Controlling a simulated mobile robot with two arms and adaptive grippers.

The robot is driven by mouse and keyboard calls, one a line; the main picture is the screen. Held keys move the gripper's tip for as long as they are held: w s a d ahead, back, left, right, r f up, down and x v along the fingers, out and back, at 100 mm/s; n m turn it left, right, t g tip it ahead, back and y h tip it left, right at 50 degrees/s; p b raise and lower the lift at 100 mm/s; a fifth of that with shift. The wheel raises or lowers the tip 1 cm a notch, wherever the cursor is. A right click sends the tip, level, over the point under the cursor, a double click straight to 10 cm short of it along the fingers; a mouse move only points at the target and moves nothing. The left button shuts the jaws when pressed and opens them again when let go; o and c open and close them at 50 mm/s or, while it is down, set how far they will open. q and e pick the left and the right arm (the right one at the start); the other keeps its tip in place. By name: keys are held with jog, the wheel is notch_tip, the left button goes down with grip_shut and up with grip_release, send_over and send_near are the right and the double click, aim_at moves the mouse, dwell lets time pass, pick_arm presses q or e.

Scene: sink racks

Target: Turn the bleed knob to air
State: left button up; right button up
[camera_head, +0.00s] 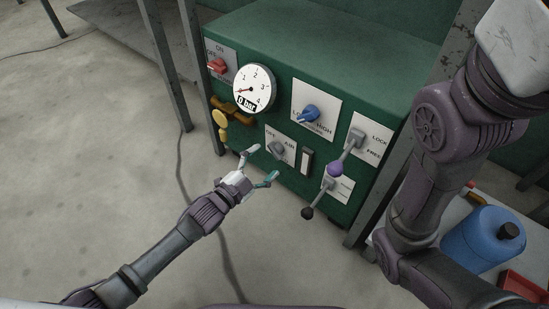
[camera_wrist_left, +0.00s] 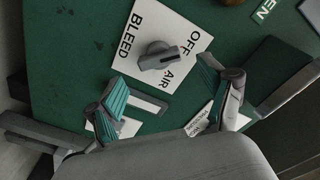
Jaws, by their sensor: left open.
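The bleed knob (camera_head: 277,149) is a small grey knob on a white label plate (camera_head: 287,136) on the front of the green cabinet. The plate (camera_wrist_left: 125,62) also reads BLEED. My left gripper (camera_head: 263,163) is open and empty just in front of the knob, apart from it. In the wrist view its fingers (camera_wrist_left: 163,84) are spread below the knob. My right gripper is out of view.
My right arm fills the right side, near a blue canister (camera_head: 480,240).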

aim_at(274, 153)
pick_arm(q)
jog(key=b+x, duration=0.1)
jog(key=x, duration=0.3)
jog(key=shift+f+b, duration=0.15)
jog(key=shift+b, duration=0.2)
jog(key=shift+w+d, duration=0.25)
jog(key=c, duration=1.2)
jog(key=shift+o, duration=0.2)
